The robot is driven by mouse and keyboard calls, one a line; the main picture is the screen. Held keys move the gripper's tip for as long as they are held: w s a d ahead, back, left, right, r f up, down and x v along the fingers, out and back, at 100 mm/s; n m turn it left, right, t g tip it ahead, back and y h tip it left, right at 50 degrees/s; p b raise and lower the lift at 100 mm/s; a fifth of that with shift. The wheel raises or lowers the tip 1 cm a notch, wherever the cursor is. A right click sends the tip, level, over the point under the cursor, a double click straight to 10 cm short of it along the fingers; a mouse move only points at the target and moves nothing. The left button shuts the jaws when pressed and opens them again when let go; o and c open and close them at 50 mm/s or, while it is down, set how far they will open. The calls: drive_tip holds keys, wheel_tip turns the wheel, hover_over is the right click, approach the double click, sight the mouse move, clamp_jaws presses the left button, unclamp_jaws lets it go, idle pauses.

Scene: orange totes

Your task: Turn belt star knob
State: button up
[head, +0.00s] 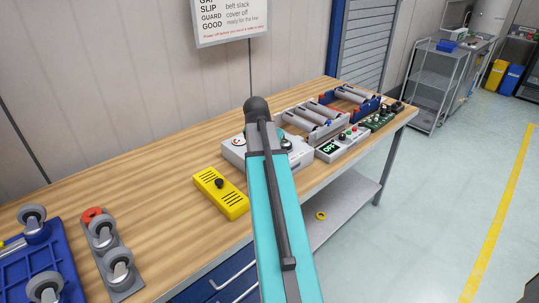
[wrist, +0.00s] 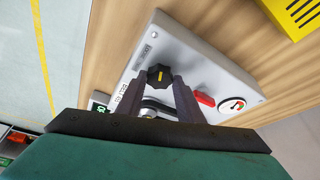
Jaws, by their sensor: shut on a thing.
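The black star knob (wrist: 158,74) with a yellow mark stands on the light grey control box (wrist: 205,65) in the wrist view. My gripper (wrist: 161,82) has its two dark fingers on either side of the knob and is shut on it. The yellow mark lies roughly along the line of the fingers. Part of the knob's lower side is hidden by the fingers. In the head view the grey box (head: 301,155) shows partly behind my teal arm, which hides the knob and my fingertips.
A red switch (wrist: 205,99) and a round gauge (wrist: 232,105) sit on the same box, right of the fingers. A yellow vented cover (head: 221,192) lies left of the box. A small unit reading OFF (head: 341,144) and a roller frame (head: 312,121) stand right and behind.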

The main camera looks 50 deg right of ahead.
drive_tip(key=shift+w+m, duration=0.1)
drive_tip(key=shift+m, duration=0.2)
drive_tip(key=o, duration=1.1)
drive_tip(key=shift+c, duration=0.2)
drive_tip(key=shift+r, duration=0.1)
drive_tip(key=b+v, duration=0.2)
drive_tip(key=v, duration=1.1)
drive_tip(key=shift+r, duration=0.3)
drive_tip(key=shift+a, duration=0.1)
